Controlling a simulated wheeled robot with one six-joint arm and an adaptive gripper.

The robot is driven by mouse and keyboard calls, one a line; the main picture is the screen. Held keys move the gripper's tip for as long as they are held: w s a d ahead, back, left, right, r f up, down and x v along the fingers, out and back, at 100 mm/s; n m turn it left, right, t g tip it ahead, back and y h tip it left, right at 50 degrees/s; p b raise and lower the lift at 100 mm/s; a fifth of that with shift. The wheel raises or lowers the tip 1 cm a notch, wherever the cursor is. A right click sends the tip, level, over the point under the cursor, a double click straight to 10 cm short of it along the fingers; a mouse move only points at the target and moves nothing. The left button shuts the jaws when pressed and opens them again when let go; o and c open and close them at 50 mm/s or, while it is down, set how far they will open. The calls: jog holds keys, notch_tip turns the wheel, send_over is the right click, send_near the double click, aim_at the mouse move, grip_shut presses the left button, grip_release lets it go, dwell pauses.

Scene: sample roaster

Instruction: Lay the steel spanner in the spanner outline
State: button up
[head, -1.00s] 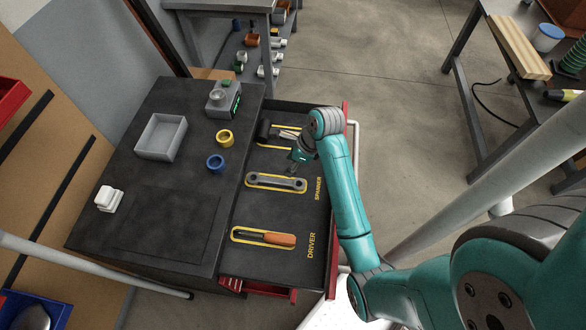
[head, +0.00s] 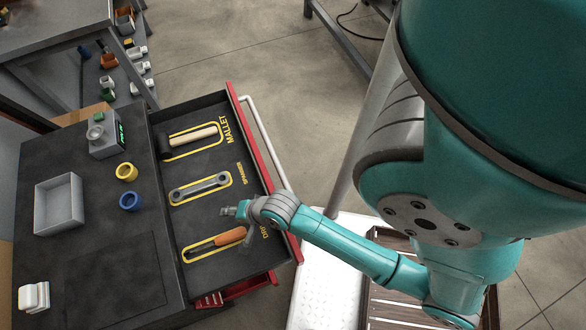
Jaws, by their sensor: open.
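The steel spanner (head: 200,188) lies in the drawer inside the yellow spanner outline (head: 176,197), beside the SPANNER label. It looks flat and lined up with the outline. My gripper (head: 232,211) is open and empty, above the drawer between the spanner and the orange-handled driver (head: 229,237). It is apart from the spanner. My wrist covers part of the DRIVER label.
The open drawer (head: 257,150) also holds a mallet (head: 195,137) in its outline.

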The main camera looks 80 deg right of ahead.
jog(key=s+a+r+n+t, duration=0.3)
jog(key=s+r+n, duration=0.6)
jog(key=r, duration=0.1)
jog(key=s+a+r+n+t, duration=0.3)
jog(key=s+r+n, duration=0.5)
jog(key=s+r, duration=0.1)
jog(key=shift+s+r+n+t, duration=0.15)
jog(key=shift+r+n+t, duration=0.15)
jog(key=shift+r+n, duration=0.1)
